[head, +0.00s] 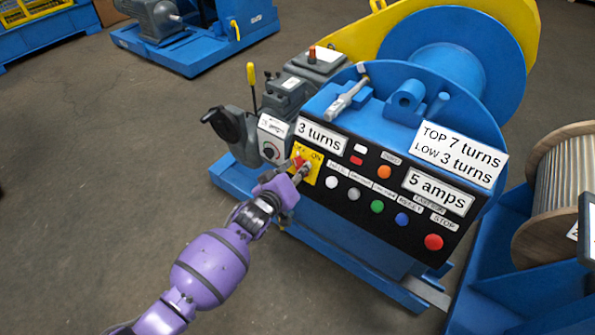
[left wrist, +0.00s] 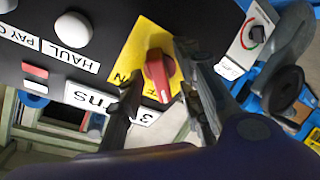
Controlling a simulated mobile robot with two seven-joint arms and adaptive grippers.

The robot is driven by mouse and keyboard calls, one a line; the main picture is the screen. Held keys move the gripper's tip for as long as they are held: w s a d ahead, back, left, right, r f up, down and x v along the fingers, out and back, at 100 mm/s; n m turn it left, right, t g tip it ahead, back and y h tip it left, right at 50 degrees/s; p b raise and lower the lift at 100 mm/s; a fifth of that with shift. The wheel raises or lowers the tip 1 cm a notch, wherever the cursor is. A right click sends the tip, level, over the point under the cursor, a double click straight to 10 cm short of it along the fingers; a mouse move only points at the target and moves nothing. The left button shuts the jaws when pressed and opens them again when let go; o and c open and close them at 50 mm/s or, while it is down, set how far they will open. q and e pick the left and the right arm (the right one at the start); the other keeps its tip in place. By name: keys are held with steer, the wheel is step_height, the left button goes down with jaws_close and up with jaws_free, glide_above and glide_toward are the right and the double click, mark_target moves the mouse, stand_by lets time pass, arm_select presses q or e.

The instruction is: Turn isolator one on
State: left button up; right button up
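A red rotary knob on a yellow plate, the isolator switch (head: 312,173), sits at the left end of the black control panel. "ON" can be read on the plate. The red knob (left wrist: 157,72) is near the middle of the left wrist view, upside down to the head view. My left gripper (head: 302,168) is at the knob and partly covers it. In the left wrist view its dark fingers (left wrist: 160,65) are apart, one on each side of the knob. I cannot tell whether they touch it. My right gripper is not in view.
The black panel (head: 335,225) carries several coloured buttons, including a red stop button (head: 433,242). A grey box with a dial (head: 268,153) is just left of the plate. Wooden drum (head: 560,185) stands at right. Open floor (head: 90,180) lies left.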

arm_select(q)
steer(key=c, duration=0.3)
jaws_close()
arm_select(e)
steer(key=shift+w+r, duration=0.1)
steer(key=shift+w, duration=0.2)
